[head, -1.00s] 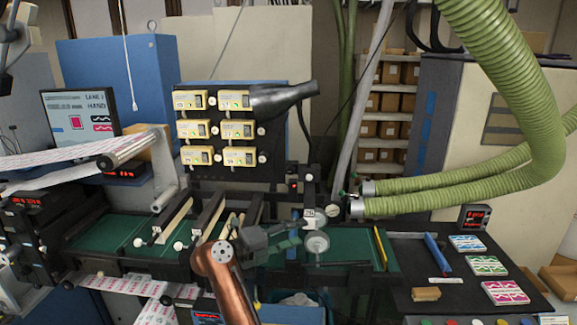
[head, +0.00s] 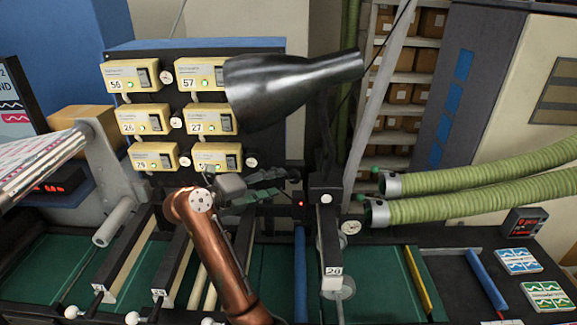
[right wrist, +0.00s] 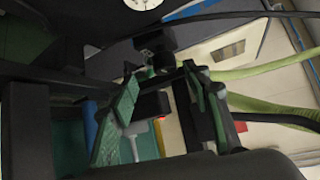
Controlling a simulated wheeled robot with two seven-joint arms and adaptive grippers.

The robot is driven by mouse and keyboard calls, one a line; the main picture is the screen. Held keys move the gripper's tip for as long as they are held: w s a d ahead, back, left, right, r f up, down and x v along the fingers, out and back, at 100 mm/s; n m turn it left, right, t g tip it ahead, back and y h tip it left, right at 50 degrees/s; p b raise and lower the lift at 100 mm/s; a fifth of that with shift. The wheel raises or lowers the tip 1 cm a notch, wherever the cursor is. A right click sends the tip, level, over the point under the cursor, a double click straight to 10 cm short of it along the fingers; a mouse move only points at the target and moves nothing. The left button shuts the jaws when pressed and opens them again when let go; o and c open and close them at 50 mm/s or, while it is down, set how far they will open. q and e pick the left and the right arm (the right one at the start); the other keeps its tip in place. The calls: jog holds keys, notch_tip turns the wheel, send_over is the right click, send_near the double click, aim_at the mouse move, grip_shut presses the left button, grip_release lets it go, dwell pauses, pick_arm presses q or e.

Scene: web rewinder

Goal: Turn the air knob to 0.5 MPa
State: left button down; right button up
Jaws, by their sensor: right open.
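My right gripper (head: 288,183) has dark and green fingers and hangs in front of the machine, below the black air nozzle. It also shows in the right wrist view (right wrist: 160,78), with its two fingers apart and nothing held between them. A small round white gauge (head: 350,227) sits right of the gripper, by the hose ends; its needle is too small to read. In the right wrist view a white dial (right wrist: 145,27) and a dark knob-like part (right wrist: 163,62) lie beyond the fingertips; I cannot tell whether they touch. The air knob is not clearly identifiable in the head view. My left gripper is out of view.
A large black nozzle (head: 290,85) hangs just above the gripper. A post with a label reading 20 (head: 333,271) stands to the right. Yellow numbered boxes (head: 151,120) fill the panel to the left. Green hoses (head: 470,198) come in from the right.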

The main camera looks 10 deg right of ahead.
aim_at(293, 179)
jog(key=shift+w+d+p, duration=0.1)
jog(key=shift+d+p, duration=0.2)
jog(key=shift+d, duration=0.3)
jog(key=p+x, duration=0.2)
jog(key=x, duration=0.3)
jog(key=shift+d, duration=0.2)
jog(key=shift+x, duration=0.8)
jog(key=shift+s+a+r, duration=0.1)
jog(key=shift+s+a, duration=0.05)
jog(key=shift+s, duration=0.2)
jog(key=shift+s+a+r, duration=0.1)
jog(key=shift+s+r, duration=0.05)
jog(key=shift+s, duration=0.2)
jog(key=shift+a, duration=0.1)
jog(key=shift+c, duration=0.4)
jog(key=shift+w+f, duration=0.25)
jog(key=shift+w, duration=0.2)
jog(key=c, duration=0.3)
jog(key=shift+s+r, duration=0.1)
jog(key=shift+s, duration=0.1)
jog(key=c, duration=0.8)
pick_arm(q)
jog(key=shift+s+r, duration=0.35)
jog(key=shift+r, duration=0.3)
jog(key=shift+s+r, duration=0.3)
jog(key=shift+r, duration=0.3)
